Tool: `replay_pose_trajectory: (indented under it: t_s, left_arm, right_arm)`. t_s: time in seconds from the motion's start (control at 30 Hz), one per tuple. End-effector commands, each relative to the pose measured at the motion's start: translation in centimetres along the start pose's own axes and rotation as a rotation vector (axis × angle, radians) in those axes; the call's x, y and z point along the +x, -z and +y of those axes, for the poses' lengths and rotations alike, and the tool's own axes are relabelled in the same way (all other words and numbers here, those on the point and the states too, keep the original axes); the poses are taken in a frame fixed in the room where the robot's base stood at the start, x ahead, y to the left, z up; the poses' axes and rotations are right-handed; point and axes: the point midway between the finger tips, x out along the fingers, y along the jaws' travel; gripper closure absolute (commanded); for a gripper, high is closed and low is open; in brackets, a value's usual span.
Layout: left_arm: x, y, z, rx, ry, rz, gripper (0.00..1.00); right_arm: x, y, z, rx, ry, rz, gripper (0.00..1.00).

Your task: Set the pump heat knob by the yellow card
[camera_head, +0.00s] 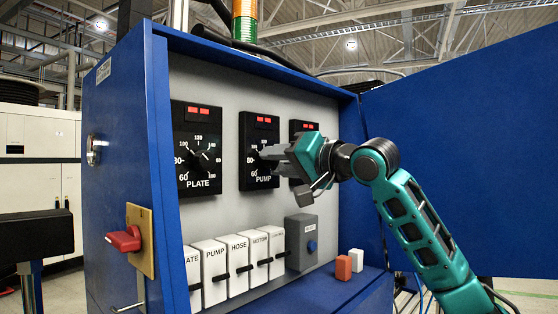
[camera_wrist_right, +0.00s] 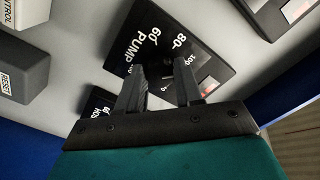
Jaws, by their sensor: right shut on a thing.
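The black PUMP dial (camera_head: 258,138), with a red display at its top and white numbers around it, is in the middle of the cabinet's grey panel. My right gripper (camera_head: 272,153) comes in from the right and is shut on the pump knob at the dial's centre. The fingers hide most of the knob, so its pointer setting cannot be read. In the wrist view the PUMP dial (camera_wrist_right: 150,40) lies behind the two dark fingers, with 60 and 80 readable. No yellow card with readable settings shows. My left gripper is not in view.
The PLATE dial (camera_head: 196,145) is left of PUMP; another dial (camera_head: 303,127) is right, partly covered by my arm. White labelled switches (camera_head: 238,262) and a grey box with blue button (camera_head: 300,240) sit below. A red handle (camera_head: 124,239) is on the cabinet's left side.

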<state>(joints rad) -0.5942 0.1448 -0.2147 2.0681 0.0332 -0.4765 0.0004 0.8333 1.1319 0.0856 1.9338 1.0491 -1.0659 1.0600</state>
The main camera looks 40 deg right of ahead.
Motion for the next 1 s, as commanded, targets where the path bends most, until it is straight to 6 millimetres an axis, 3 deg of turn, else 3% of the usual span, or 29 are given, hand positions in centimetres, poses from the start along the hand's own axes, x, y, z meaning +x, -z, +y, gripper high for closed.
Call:
replay_pose_trajectory:
  t_s: [0.43,0.47,0.5,0.73,1.0]
  left_arm:
    - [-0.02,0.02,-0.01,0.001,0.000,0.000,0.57]
    - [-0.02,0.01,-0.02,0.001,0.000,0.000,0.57]
    - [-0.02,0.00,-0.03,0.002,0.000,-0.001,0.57]
    - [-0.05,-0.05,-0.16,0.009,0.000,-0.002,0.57]
    - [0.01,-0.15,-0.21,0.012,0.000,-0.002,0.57]
  right_arm:
    - [-0.02,0.08,-0.01,0.012,0.000,0.002,0.95]
    - [-0.02,0.08,-0.01,0.012,0.000,0.002,0.64]
    - [-0.02,0.08,-0.01,0.012,0.000,0.002,0.60]
    - [-0.01,0.05,0.00,0.012,0.000,0.001,0.39]
    - [-0.17,0.01,0.04,0.011,0.000,0.001,0.39]
